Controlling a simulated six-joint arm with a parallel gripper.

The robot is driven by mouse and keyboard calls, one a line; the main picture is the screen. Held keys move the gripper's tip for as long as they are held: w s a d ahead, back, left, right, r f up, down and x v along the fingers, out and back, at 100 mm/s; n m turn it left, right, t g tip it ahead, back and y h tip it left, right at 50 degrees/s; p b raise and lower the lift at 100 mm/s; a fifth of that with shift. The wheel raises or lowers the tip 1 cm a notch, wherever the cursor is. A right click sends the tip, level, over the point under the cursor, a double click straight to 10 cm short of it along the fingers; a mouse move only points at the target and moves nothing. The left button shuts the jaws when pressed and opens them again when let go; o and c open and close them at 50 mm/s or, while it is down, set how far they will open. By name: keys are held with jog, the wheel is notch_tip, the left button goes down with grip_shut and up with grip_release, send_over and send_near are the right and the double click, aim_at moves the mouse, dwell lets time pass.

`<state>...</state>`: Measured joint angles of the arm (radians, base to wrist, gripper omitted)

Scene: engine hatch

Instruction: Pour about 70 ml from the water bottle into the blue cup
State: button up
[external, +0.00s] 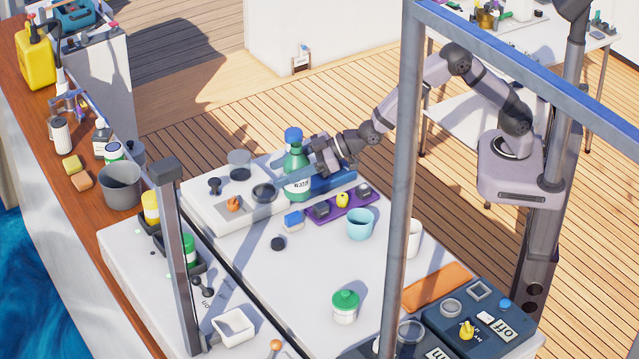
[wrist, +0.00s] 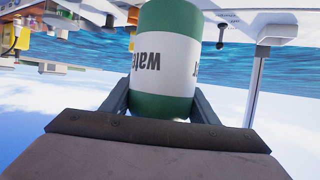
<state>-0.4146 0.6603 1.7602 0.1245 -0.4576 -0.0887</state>
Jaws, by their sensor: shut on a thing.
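The water bottle (external: 297,184) is green with a white label and a blue top, and stands upright in the external view. My gripper (external: 312,163) is shut on it from the right side. In the wrist view the bottle (wrist: 166,62) fills the space between the two dark fingers (wrist: 160,108), and its lettering appears upside down. Whether its base touches the surface below is hard to tell. The blue cup (external: 360,224) is light blue and stands upright on the white hatch, to the right of and nearer the camera than the bottle. Its contents cannot be made out.
A purple tray (external: 336,211) with small items lies between bottle and cup. A white cup (external: 413,240) stands right of the blue cup, partly behind a grey post (external: 398,180). A green-lidded jar (external: 345,306) stands in front. The hatch (external: 300,275) has clear room at middle left.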

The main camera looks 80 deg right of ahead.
jog(key=shift+s+d+f+n+y+p, duration=0.1)
jog(key=shift+d+f+n+y+p, duration=0.25)
jog(key=shift+d, duration=0.25)
jog(key=shift+s+d+f+n+y+p, duration=0.1)
jog(key=shift+d+n+y+p, duration=0.15)
jog(key=shift+d+y+p, duration=0.25)
jog(key=s+d+f+n+g+y+p, duration=0.4)
jog(key=s+d+f+n+p, duration=0.1)
jog(key=s, duration=0.6)
jog(key=shift+s+d+f, duration=0.25)
jog(key=shift+d+f, duration=0.5)
jog(key=shift+d, duration=0.4)
jog(key=shift+a, duration=0.1)
jog(key=shift+s+f+n+t+h+b, duration=0.1)
jog(key=shift+f+n+t+h+b, duration=0.35)
jog(key=shift+n+t+h+b, duration=0.8)
jog(key=shift+w+f+n+t+h+b, duration=0.1)
jog(key=shift+f+n+t+h+b, duration=0.55)
jog(key=shift+n+b, duration=1.15)
jog(key=shift+s+f+n+t+h+b, duration=0.15)
jog(key=shift+n+t+h+b, duration=0.55)
jog(key=shift+n+h+b, duration=0.8)
jog(key=shift+a+r+n, duration=0.1)
jog(key=shift+a+n, duration=0.05)
jog(key=shift+n, duration=0.3)
